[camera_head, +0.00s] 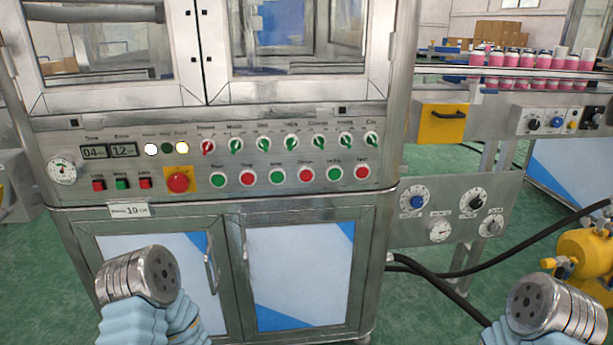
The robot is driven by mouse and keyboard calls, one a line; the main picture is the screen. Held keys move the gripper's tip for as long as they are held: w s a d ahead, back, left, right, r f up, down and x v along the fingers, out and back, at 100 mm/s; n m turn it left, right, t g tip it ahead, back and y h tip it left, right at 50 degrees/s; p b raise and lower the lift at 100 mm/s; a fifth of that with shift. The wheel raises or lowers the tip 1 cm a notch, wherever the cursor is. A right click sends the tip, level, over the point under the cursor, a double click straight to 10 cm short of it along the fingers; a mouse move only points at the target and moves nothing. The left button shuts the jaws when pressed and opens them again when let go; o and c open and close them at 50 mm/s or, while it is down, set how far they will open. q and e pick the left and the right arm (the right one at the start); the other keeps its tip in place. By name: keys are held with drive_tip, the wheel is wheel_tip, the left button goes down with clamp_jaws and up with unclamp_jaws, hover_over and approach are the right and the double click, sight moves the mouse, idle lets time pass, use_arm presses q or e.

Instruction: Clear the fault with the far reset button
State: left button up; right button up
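The control panel (120,168) runs across the front of the steel machine. Its lower row holds round buttons: green (217,179), red (247,178), green (277,176), red (306,174), green (334,173) and, farthest right, red (362,172). Their labels are too small to read surely, so I cannot tell which is the reset. My two arm ends show low at left and right, clear of the panel. No gripper fingers show.
A red mushroom button (178,180) on a yellow plate sits left of the round buttons. A row of selector knobs (291,141) runs above them. Pink containers (525,60) stand on a conveyor at right. Black hoses (430,275) and a yellow device (585,258) are lower right.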

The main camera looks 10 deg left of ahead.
use_arm(q)
clamp_jaws()
idle(1.4)
